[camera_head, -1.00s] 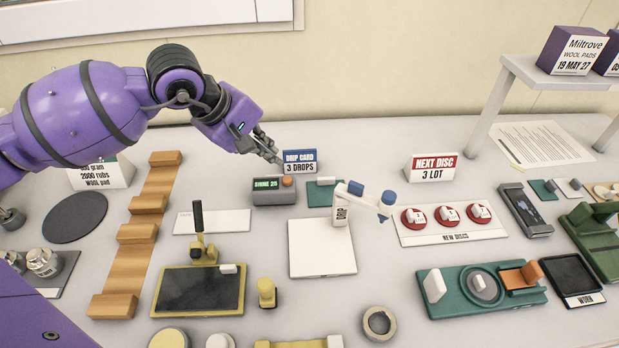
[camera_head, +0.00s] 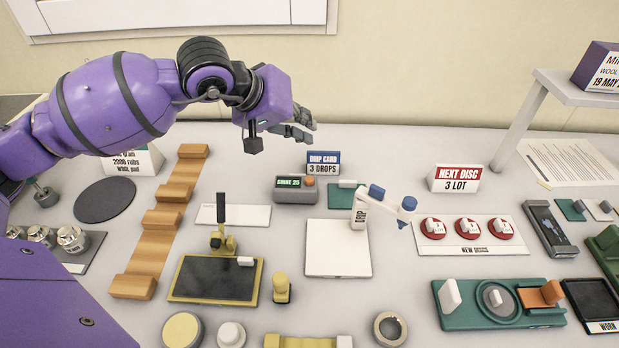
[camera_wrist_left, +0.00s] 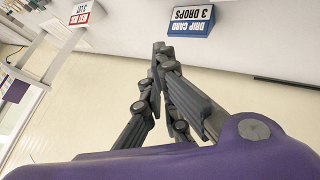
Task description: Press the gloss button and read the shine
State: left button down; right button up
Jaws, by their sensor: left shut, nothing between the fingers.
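The gloss meter (camera_head: 296,190) is a small grey box at the back middle of the table. Its green display reads SHINE 25, and an orange button (camera_head: 309,181) sits on its top right. My left gripper (camera_head: 308,128) is shut and empty, held in the air above and behind the meter, apart from the button. In the left wrist view the closed fingers (camera_wrist_left: 162,50) point toward the blue drip card sign (camera_wrist_left: 190,20); the meter does not show there. My right gripper is not in view.
The drip card sign (camera_head: 323,163) stands just behind the meter. A green pad (camera_head: 341,196) lies to its right, and a white dropper stand (camera_head: 362,212) is in front. A white plate (camera_head: 250,215) lies to the left. A shelf (camera_head: 535,90) stands at the right.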

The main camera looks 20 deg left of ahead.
pick_arm(q)
jog(key=b, duration=0.2)
send_over(309, 181)
jog(key=w+a, duration=0.1)
jog(key=w, duration=0.1)
jog(key=f, duration=0.7)
jog(key=shift+a+f, duration=0.15)
jog(key=shift+a, duration=0.05)
jog(key=shift+f+b, duration=0.35)
jog(key=shift+b, duration=0.1)
jog(key=shift+f, duration=0.3)
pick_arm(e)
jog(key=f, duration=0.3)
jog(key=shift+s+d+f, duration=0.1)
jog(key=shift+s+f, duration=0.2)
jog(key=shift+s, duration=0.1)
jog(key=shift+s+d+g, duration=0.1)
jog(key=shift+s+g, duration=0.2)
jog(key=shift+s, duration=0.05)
pick_arm(q)
jog(key=shift+b, duration=0.3)
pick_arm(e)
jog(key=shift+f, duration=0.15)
pick_arm(q)
jog(key=shift+f+b, duration=0.4)
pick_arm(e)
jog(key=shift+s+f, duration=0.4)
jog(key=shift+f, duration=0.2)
